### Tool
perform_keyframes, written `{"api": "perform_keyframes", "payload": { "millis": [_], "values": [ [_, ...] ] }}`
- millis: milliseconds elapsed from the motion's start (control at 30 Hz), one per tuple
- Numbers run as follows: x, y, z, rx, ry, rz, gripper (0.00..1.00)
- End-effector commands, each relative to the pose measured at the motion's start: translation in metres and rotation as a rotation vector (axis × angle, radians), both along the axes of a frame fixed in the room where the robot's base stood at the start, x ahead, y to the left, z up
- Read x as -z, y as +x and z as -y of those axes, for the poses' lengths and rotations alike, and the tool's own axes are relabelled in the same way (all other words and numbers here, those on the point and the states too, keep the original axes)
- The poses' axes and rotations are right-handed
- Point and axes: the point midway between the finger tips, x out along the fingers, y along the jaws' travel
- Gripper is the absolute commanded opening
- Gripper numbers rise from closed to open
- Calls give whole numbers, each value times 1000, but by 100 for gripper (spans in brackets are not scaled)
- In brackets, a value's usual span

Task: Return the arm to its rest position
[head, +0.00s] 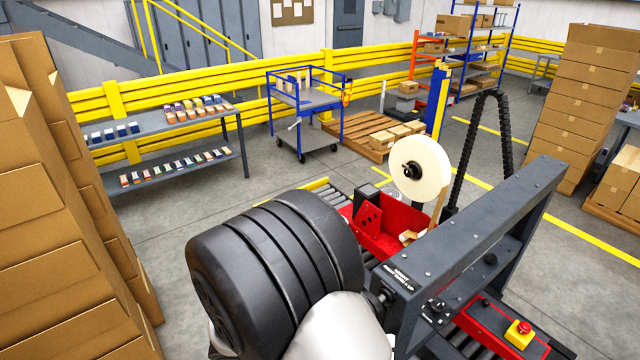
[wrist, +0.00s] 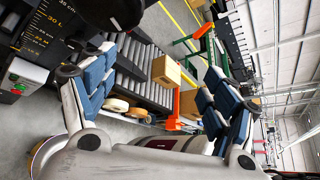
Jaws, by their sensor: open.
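My gripper (wrist: 160,66) shows in the wrist view, with its two blue-padded fingers spread wide apart. It is open, and nothing is between the pads. The wrist view is turned on its side. In the head view a large black ribbed joint of my arm (head: 275,265) and a pale link (head: 338,330) fill the lower middle. They stand in front of the taping machine's dark frame (head: 470,255). My gripper is not seen in the head view.
The machine's tape roll (head: 420,168) and red emergency button (head: 524,327) are close right of my arm. Stacked cartons (head: 60,220) stand at left. A blue cart (head: 305,105) is behind, with open floor before it. The wrist view shows rollers (wrist: 128,58) and a carton (wrist: 166,70).

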Motion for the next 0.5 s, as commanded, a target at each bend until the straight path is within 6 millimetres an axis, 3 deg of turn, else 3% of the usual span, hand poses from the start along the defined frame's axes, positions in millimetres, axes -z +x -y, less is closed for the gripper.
{"api": "perform_keyframes", "payload": {
  "millis": [200, 500],
  "values": [
    [11, -37, 41, 442, 327, 353, 79],
    [34, -90, 63, 1098, 703, 873, 79]
  ]
}}
